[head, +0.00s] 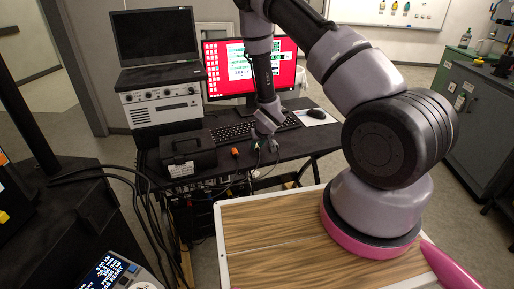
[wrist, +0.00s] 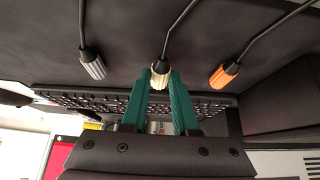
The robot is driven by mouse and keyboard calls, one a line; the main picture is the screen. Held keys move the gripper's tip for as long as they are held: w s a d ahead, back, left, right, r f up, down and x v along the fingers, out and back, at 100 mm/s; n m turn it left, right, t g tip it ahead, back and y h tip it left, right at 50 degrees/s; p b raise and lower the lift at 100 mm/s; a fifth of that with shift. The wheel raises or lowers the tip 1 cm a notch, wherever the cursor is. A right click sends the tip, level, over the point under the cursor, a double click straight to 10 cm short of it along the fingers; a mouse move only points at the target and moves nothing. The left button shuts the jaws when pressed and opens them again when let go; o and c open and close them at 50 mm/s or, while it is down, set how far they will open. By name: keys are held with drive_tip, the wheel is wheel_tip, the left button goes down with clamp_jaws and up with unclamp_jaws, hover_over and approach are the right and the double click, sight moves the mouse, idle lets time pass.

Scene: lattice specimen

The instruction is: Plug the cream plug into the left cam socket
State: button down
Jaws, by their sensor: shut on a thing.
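The cream plug (wrist: 161,72) sits between the green fingertips of my gripper (wrist: 160,82) in the wrist view, with its black cable running away from it. My gripper is shut on it. In the head view my gripper (head: 262,132) is low at the front edge of the black desk, and the cream plug is too small there to make out clearly. An orange plug (wrist: 224,75) and a grey plug (wrist: 92,64) are on either side of it, apart from the fingers. I cannot pick out the left cam socket in either view.
The black desk (head: 290,146) carries a keyboard (head: 232,132), a mouse (head: 317,114), a red-screened monitor (head: 285,62) and a black case (head: 187,152). A laptop (head: 155,45) sits on a grey instrument (head: 165,106). Cables hang below the desk's front edge.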

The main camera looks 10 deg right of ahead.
sight(257, 147)
drive_tip(key=shift+r, duration=1.9)
